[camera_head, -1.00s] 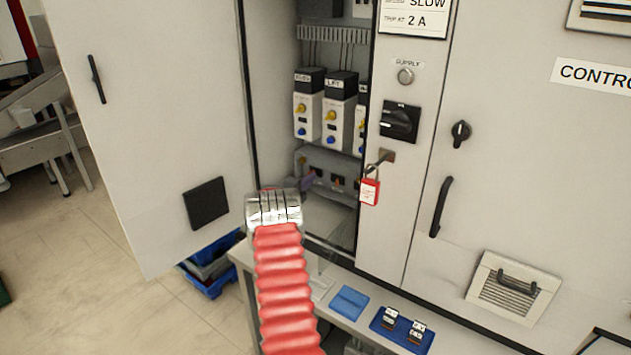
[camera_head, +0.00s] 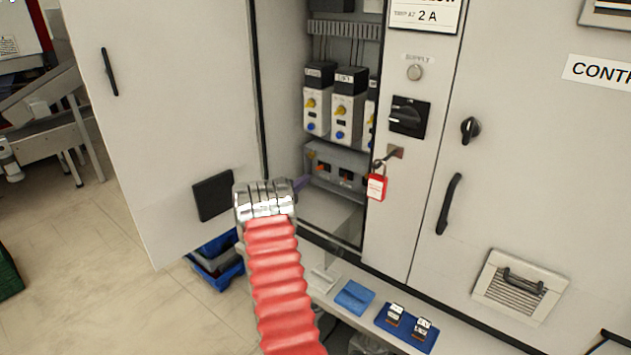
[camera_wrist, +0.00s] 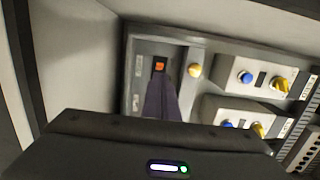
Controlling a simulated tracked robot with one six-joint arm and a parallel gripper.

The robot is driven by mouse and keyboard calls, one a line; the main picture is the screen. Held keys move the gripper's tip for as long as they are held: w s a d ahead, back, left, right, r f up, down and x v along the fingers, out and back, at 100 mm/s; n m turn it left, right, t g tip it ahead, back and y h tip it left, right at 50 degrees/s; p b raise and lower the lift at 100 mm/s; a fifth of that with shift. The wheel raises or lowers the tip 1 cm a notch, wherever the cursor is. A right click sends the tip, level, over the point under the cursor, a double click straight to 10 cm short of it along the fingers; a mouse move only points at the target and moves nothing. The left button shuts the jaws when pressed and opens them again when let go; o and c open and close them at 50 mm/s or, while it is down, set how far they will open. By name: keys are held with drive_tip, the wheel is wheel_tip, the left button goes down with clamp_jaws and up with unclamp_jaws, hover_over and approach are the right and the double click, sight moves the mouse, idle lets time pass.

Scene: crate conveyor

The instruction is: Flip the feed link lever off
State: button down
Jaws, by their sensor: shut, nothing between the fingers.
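The link switch panel is a grey box (camera_head: 350,160) low inside the open cabinet, with small orange levers. One orange lever (camera_head: 322,168) is near its left end. In the wrist view an orange lever (camera_wrist: 160,66) sits in a dark recess; I cannot read which link it is. My gripper (camera_wrist: 161,78) is shut and empty, its dark purple fingers together with the tips just below that lever in the picture. Whether they touch it I cannot tell. In the head view the fingers (camera_head: 303,183) show small beside the panel's left end, partly hidden by my wrist.
Modules with yellow and blue knobs (camera_head: 341,120) stand above the panel. The open cabinet door (camera_head: 170,130) is at left. A red padlock (camera_head: 376,187) hangs on the frame at right. A shelf (camera_head: 435,308) with blue trays runs below.

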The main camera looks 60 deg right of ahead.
drive_tip(key=shift+w+a, duration=0.8)
drive_tip(key=shift+w, duration=0.25)
drive_tip(key=shift+s, duration=0.15)
